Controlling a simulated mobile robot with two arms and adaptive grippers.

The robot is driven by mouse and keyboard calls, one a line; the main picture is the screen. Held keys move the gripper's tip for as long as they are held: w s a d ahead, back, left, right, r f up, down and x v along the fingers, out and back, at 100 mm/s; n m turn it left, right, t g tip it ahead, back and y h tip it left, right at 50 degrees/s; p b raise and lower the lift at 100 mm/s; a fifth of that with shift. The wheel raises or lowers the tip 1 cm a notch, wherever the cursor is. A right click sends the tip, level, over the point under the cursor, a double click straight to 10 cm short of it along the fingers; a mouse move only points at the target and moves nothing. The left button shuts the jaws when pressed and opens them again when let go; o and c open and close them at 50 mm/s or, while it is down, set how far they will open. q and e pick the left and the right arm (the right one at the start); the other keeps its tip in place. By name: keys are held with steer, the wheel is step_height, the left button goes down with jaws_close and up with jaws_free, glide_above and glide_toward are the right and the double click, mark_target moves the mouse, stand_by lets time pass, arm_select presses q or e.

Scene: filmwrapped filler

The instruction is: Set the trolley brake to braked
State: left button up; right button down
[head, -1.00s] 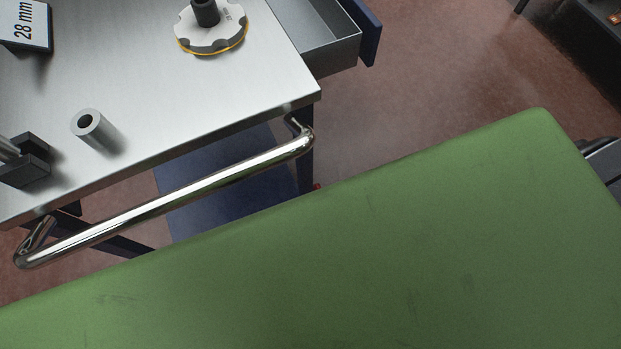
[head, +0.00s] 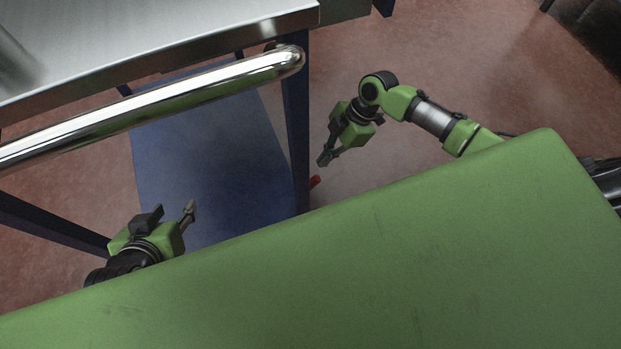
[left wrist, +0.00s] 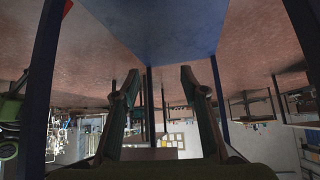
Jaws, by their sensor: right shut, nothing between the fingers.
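The trolley has a steel top (head: 110,40), a shiny push handle (head: 160,100) and a blue lower shelf (head: 205,145). A small red part (head: 315,182), possibly the brake lever, shows low beside the trolley's blue leg (head: 297,120); its setting cannot be told. My right gripper (head: 324,159) is shut and empty, just above the red part in the picture; I cannot tell whether they touch. My left gripper (head: 173,210) is open and empty, in front of the lower shelf. Its spread fingers show in the left wrist view (left wrist: 157,90), with the shelf's blue surface (left wrist: 150,25) above them.
My green body covers the lower part of the head view. A dark object (head: 590,30) stands at the upper right. The left wrist view shows the room upside down.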

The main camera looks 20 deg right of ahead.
steer(key=b, duration=0.2)
glide_above(317, 178)
step_height(317, 178, down, 5)
steer(key=shift+w+r, duration=0.1)
steer(key=shift+r, duration=0.1)
steer(key=b+x, duration=0.1)
steer(key=x, duration=0.3)
arm_select(q)
steer(key=w+d+r+t+h, duration=0.2)
steer(key=w+d+r+t, duration=0.2)
steer(key=w+r+t, duration=0.4)
steer(key=shift+w+r+t+h, duration=0.3)
steer(key=shift+w+r, duration=0.1)
steer(key=shift+r, duration=2.6)
arm_select(e)
steer(key=shift+f, duration=0.25)
arm_select(q)
steer(key=shift+d, duration=0.1)
arm_select(e)
steer(key=shift+a, duration=0.1)
